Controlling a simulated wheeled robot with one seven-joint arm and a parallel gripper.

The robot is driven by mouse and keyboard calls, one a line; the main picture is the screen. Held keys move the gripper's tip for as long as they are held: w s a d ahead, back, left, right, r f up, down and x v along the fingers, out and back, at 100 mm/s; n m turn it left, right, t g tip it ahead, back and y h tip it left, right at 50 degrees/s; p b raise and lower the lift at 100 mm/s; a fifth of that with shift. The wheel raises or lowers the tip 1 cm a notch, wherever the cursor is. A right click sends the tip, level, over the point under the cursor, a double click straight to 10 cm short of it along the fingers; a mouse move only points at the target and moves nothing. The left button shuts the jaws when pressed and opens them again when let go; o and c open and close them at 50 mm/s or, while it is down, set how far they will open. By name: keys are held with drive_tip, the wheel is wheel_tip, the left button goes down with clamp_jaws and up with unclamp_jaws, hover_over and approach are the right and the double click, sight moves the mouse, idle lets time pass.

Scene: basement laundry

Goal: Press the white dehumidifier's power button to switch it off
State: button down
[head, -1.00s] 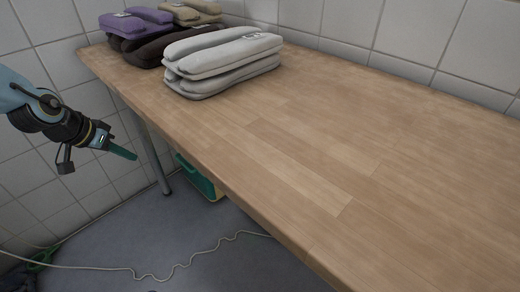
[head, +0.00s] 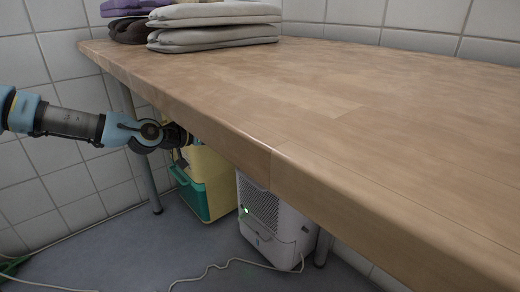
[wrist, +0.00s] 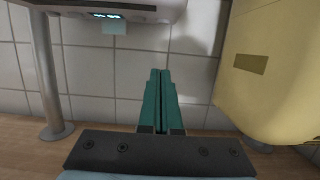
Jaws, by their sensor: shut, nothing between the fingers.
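The white dehumidifier (head: 262,218) stands on the floor under the table, with a dark grille and a small lit green light (head: 246,210). The table edge hides its top in the head view. In the wrist view, which looks upside down, a white body that appears to be the dehumidifier (wrist: 165,10) shows at the upper left, with a lit pale-blue display (wrist: 105,15) on a dark strip. I cannot make out the power button. My gripper (wrist: 160,72) is shut and empty, its teal fingers apart from the white body. In the head view the tabletop hides the fingertips.
A yellow-and-green container (head: 210,170) stands left of the dehumidifier; its yellow side (wrist: 270,75) is close right of my fingers in the wrist view. The wooden table (head: 330,120) lies above, with a metal leg (wrist: 45,75). A pale cord (head: 225,265) runs over the floor.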

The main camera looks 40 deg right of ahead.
drive_tip(key=shift+r, duration=0.1)
drive_tip(key=shift+d, duration=0.1)
drive_tip(key=b+x, duration=0.1)
drive_tip(key=x, duration=0.2)
drive_tip(key=b+x, duration=0.2)
drive_tip(key=x, duration=0.2)
drive_tip(key=b+x, duration=0.1)
drive_tip(key=x, duration=0.2)
drive_tip(key=shift+s+d+f+b, duration=0.1)
drive_tip(key=shift+d+f+b, duration=0.05)
drive_tip(key=shift+f+b, duration=0.25)
wheel_tip(320, 180, down, 2)
drive_tip(key=shift+f+b, duration=0.2)
drive_tip(key=shift+b, duration=0.45)
drive_tip(key=shift+f, duration=0.45)
drive_tip(key=shift+a+f, duration=0.25)
drive_tip(key=shift+f, duration=0.75)
drive_tip(key=shift+r, duration=0.1)
